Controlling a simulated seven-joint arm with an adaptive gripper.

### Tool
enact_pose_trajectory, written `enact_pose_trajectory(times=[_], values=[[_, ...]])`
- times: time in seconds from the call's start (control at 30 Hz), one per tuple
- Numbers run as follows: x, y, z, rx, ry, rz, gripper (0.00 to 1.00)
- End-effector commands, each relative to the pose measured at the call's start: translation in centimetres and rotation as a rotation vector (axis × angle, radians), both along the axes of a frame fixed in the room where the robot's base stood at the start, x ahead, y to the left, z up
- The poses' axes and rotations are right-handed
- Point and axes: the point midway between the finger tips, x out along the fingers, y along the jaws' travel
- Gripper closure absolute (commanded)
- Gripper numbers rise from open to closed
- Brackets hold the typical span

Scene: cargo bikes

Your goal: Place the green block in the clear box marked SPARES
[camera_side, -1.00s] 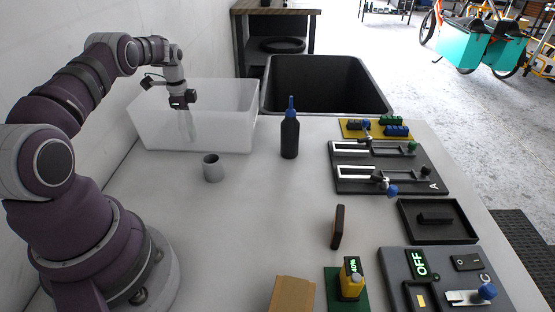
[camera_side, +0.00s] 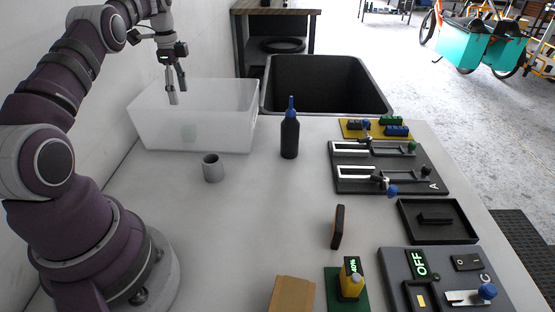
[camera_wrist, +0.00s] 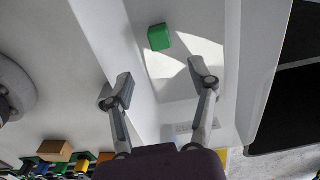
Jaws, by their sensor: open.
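The green block (camera_wrist: 159,37) lies on the floor of the clear box (camera_wrist: 229,107). In the wrist view my gripper (camera_wrist: 160,82) is also open and empty. No SPARES marking can be read on the box in these frames.
A grey cup (camera_side: 212,168) and a dark bottle with a blue tip (camera_side: 290,135) stand near the box. A black bin (camera_side: 325,84) is behind. Panels with levers and switches (camera_side: 440,270) line the right side.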

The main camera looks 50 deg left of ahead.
Motion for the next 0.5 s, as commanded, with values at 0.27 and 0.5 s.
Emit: enact_pose_trajectory(times=[0.27,0.5], values=[[0.3,-0.5,2.6,0.004,-0.008,0.010,0.42],[2.8,-9.0,9.8,0.046,-0.141,0.209,0.42]])
